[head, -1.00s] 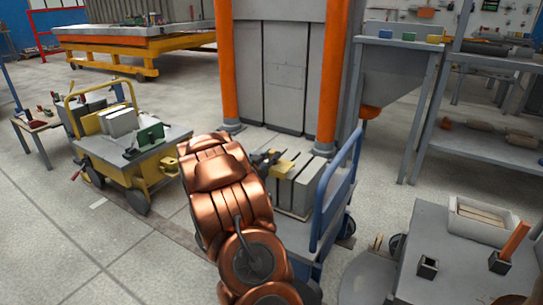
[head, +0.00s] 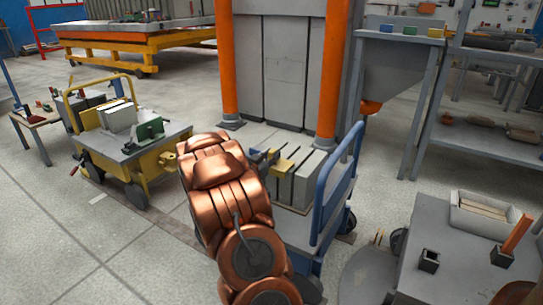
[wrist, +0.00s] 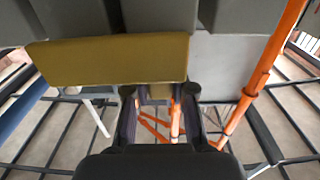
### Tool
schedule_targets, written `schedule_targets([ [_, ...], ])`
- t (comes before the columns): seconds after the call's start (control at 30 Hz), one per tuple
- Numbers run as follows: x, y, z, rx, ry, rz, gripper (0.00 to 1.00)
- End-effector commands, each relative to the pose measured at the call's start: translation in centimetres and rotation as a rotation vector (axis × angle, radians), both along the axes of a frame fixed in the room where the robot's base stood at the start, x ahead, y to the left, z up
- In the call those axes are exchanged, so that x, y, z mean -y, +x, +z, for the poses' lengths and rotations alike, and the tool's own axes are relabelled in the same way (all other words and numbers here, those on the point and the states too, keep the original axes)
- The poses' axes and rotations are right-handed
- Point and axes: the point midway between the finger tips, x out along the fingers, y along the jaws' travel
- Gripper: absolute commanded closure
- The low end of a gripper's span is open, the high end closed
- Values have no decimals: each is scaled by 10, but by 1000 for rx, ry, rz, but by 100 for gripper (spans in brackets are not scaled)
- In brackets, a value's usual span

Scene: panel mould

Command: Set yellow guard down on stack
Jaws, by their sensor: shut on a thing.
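The yellow guard (head: 285,163) is at the left end of the stack of grey slabs (head: 313,180) on the blue cart in the head view. In the wrist view the guard (wrist: 105,60) is a wide yellow plate just beyond my fingertips, with the grey slabs (wrist: 160,14) above it in the picture. My gripper (head: 266,160) is partly hidden behind my copper arm. In the wrist view my gripper (wrist: 160,92) is shut on a small tab at the guard's near edge. I cannot tell whether the guard touches the stack.
The blue cart's handle (head: 337,185) rises right of the stack. An orange-posted frame (head: 330,75) stands close behind. A yellow cart (head: 150,160) with slabs is at left, and a grey table (head: 425,245) with a tray is at front right.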

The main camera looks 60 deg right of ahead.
Motion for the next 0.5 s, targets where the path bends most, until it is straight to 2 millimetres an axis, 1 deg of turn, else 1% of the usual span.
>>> schedule_targets([
  [0.5, 0, 0, -8, 0, 0, 1, 100],
])
